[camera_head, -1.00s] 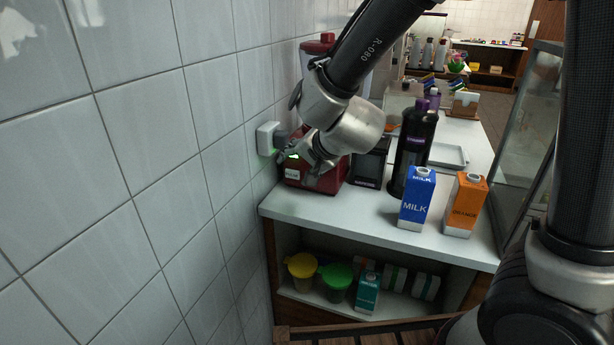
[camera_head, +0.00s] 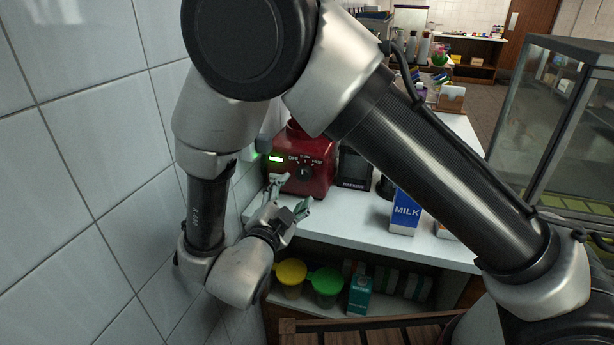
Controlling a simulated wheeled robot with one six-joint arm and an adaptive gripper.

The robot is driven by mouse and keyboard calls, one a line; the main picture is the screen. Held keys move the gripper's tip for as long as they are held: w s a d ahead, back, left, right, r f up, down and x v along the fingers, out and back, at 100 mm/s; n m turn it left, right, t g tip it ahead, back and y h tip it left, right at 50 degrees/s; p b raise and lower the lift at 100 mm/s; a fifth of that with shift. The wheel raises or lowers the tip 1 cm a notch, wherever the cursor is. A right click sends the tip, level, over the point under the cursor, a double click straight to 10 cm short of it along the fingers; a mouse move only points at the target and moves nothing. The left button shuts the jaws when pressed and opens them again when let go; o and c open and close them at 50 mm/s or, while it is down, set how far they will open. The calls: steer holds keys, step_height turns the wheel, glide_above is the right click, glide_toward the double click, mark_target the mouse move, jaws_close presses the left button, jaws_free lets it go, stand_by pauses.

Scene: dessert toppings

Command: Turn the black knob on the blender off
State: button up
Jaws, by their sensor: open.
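The red blender base (camera_head: 311,160) stands on the white counter, close to the tiled wall. Its front shows a black knob (camera_head: 304,174) with labels around it, OFF at the left, SLOW at the top and FAST at the right. A green light glows at the left of its front. The knob's exact pointing is too small to tell. My gripper (camera_head: 289,196) is open and empty, just in front of and below the blender's front, apart from the knob. My arm hides the upper part of the blender.
The white counter (camera_head: 340,227) carries a blue milk carton (camera_head: 405,212) right of the blender and a dark boxy device (camera_head: 355,166) beside it. The tiled wall (camera_head: 90,200) is close on the left. A shelf below holds yellow-lidded (camera_head: 291,272) and green-lidded (camera_head: 326,283) containers.

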mark_target(303, 176)
steer(key=x, duration=0.7)
steer(key=shift+w+d, duration=0.1)
steer(key=shift+w, duration=0.1)
steer(key=c, duration=1)
